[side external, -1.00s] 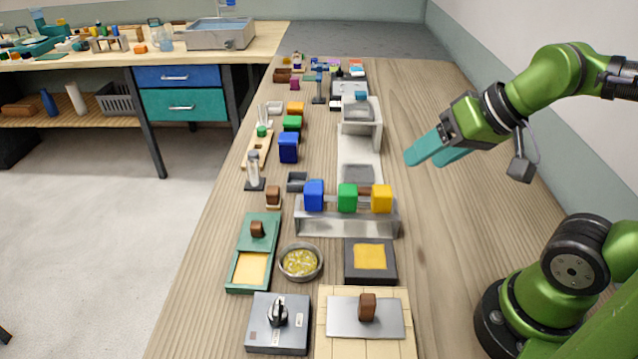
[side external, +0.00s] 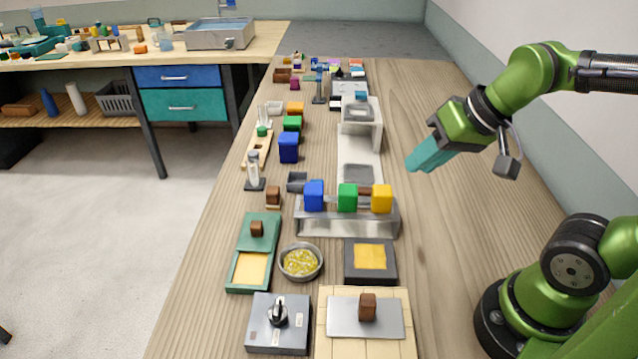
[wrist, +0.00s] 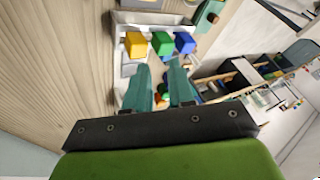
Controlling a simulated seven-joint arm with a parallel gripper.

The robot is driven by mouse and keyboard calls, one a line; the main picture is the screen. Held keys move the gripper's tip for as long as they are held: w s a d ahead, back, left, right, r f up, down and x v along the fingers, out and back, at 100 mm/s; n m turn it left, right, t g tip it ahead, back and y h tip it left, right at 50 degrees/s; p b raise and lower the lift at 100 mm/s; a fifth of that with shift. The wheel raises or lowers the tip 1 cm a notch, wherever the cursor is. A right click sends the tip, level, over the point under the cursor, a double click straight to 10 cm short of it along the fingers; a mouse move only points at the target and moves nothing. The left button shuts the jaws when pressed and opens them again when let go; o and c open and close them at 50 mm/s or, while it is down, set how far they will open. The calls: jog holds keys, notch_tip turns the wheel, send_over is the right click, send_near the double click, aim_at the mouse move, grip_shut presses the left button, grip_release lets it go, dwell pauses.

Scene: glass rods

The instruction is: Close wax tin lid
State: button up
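The wax tin (side external: 234,272) is a green rectangular case near the front left of the table, with yellow wax (side external: 251,270) showing in its front part. Its green lid (side external: 262,223), with a brown knob (side external: 257,229), covers only the back part. Part of the green tin also shows at the top of the wrist view (wrist: 208,17). My gripper (side external: 413,164) is in the air over the right side of the table, well behind and to the right of the tin. In the wrist view its teal fingers (wrist: 159,66) are apart with nothing between them.
A metal rack (side external: 347,222) with blue, green and yellow blocks stands between my gripper and the tin. A bowl of yellow bits (side external: 300,262) is right of the tin. A grey box with a knob (side external: 278,325) is in front. The right table side is clear.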

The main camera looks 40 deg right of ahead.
jog(key=w+f+n+g, duration=0.1)
jog(key=w, duration=0.3)
jog(key=w+a+f+g, duration=0.1)
jog(key=w, duration=0.3)
jog(key=w+f+n+g, duration=0.1)
jog(key=w, duration=0.4)
jog(key=shift+a+f+n+g+y, duration=0.25)
jog(key=shift+a+n+g+y, duration=0.05)
jog(key=shift+g+y, duration=0.1)
grip_shut()
jog(key=n+g+y, duration=0.3)
jog(key=n+y, duration=0.2)
jog(key=n, duration=0.7)
send_near(268, 221)
jog(key=w+a+f, duration=0.2)
jog(key=a+f, duration=0.1)
jog(key=shift+w+a, duration=0.15)
jog(key=shift+w, duration=0.05)
jog(key=shift+s+a+f, duration=0.1)
jog(key=shift+s+a, duration=1)
jog(key=shift+a, duration=0.1)
jog(key=shift+s+a, duration=0.3)
